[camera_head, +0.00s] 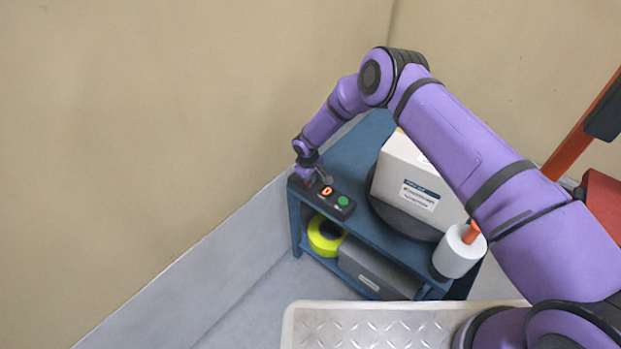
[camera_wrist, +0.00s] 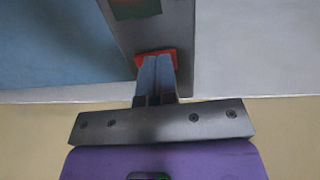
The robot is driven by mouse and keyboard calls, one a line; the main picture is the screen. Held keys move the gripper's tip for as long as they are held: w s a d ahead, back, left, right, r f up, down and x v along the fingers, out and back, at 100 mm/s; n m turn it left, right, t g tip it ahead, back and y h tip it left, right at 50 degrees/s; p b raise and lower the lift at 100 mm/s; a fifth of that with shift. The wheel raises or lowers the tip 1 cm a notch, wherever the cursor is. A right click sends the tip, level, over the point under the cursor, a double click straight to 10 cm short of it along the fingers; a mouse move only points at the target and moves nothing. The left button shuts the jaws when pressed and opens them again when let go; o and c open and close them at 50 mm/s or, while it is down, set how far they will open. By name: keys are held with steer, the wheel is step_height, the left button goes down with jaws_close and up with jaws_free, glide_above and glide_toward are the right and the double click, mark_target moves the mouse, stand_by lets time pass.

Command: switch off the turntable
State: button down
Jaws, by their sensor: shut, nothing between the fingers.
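The turntable (camera_head: 391,217) is a dark round disc on a blue bench, with a grey-white labelled box (camera_head: 418,184) standing on it. My gripper (camera_head: 308,181) is over the control box's left end. In the wrist view its shut fingers (camera_wrist: 156,66) are over a red button (camera_wrist: 141,60), hiding its middle. I cannot tell whether they touch or press it. The green button shows partly at the top (camera_wrist: 135,7).
The blue bench (camera_head: 345,152) stands by the wall. A white roll (camera_head: 458,254) stands at its front right corner. On the lower shelf are a yellow-green tape roll (camera_head: 325,236) and a grey case (camera_head: 372,271). A pale tray-like deck (camera_head: 372,322) lies nearest me.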

steer(key=shift+r, duration=0.1)
step_height(320, 180, up, 14)
steer(key=s+a, duration=0.1)
steer(key=shift+s, duration=0.2)
stand_by(0.4)
